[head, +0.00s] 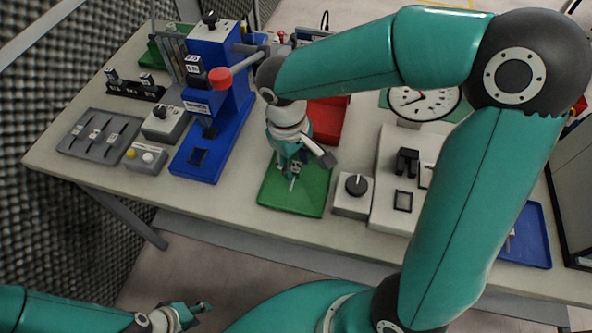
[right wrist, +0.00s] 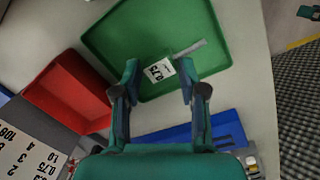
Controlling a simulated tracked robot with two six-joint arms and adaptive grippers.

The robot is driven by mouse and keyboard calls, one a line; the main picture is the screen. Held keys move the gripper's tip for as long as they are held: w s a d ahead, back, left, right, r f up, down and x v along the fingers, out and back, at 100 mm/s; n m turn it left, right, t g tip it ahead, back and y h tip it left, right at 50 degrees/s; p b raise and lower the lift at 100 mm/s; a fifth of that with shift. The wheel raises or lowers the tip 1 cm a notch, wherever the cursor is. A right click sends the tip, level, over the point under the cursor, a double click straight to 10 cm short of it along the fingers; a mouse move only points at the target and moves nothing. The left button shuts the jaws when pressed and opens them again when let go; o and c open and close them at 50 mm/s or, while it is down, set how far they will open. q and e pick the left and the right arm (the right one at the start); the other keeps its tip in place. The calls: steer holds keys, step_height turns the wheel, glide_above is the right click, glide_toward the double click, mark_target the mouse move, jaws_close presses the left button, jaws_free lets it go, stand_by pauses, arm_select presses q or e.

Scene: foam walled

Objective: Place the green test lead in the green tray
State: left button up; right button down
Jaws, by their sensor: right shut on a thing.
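The green tray (head: 312,199) lies flat near the front edge of the table; it fills the upper middle of the right wrist view (right wrist: 110,45). My right gripper (head: 292,166) is above the tray. In the right wrist view its fingers (right wrist: 158,82) are on either side of a small piece with a white 0.75 label (right wrist: 159,70) and a grey strip (right wrist: 190,48), and it is shut on this piece. I cannot make out a green test lead. My left gripper (head: 190,312) is low at the bottom left, away from the table; its finger opening is unclear.
A blue press with a red knob (head: 219,77) stands left of the tray. A red tray (head: 328,118) is behind it and a grey box with a black knob (head: 352,195) to its right. A grey tray (head: 70,148) with several labelled strips lies far left.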

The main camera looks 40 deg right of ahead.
mark_target(294, 167)
steer(key=shift+f, duration=2.15)
steer(key=shift+f, duration=0.1)
steer(key=c, duration=0.6)
jaws_free()
steer(key=shift+c, duration=0.2)
step_height(294, 167, up, 12)
steer(key=a, duration=0.1)
steer(key=shift+w, duration=0.15)
